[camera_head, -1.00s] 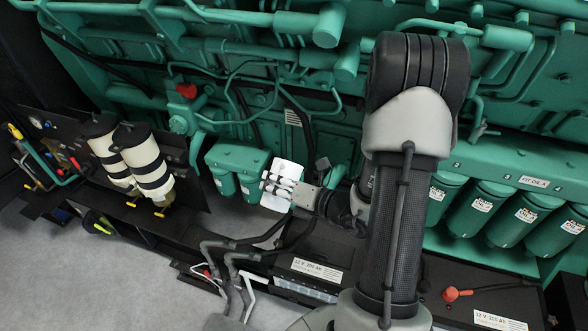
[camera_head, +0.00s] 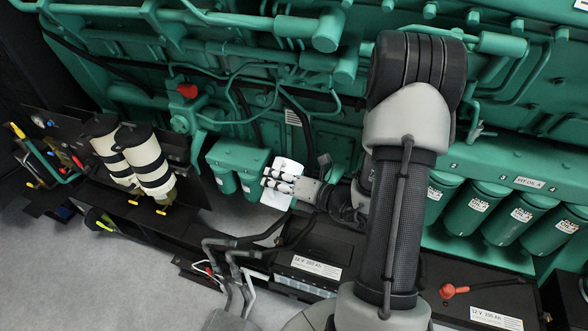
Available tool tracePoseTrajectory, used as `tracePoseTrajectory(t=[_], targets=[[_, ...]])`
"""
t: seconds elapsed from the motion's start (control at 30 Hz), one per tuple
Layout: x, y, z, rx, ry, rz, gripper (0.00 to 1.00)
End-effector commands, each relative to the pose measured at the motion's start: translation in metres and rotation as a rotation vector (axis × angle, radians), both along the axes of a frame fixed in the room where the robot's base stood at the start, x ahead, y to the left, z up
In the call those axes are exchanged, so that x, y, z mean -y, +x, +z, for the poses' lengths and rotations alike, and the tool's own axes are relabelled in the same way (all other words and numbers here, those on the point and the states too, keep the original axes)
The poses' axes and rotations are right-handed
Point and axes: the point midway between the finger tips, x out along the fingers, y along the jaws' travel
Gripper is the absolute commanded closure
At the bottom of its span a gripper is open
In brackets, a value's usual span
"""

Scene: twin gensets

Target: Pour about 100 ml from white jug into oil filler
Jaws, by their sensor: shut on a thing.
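The white jug (camera_head: 286,165) is in my gripper (camera_head: 279,183), near the middle of the head camera view. My gripper is shut on the jug, and its dark and light fingers cover much of the jug's side. The jug is held slightly tilted in front of the green engine, just right of two small green canisters. Its contents cannot be seen. A red cap (camera_head: 187,91) sits on a green fitting up and left of the jug, apart from it. I cannot tell whether this is the oil filler.
Green canisters (camera_head: 238,158) are close left of the jug. Cream-and-black cylinders (camera_head: 147,160) stand farther left. Black batteries (camera_head: 318,248) with cables lie below. A row of green filters (camera_head: 515,218) is at right. Green pipes cross above. Grey floor (camera_head: 130,280) is open at lower left.

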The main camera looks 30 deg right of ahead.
Motion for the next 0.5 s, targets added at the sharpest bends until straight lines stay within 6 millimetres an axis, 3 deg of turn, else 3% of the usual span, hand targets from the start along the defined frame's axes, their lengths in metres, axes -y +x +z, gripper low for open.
tracePoseTrajectory(t=[0.5], targets=[[0.0036,0.0024,0.0082,-0.025,0.041,0.000,1.00]])
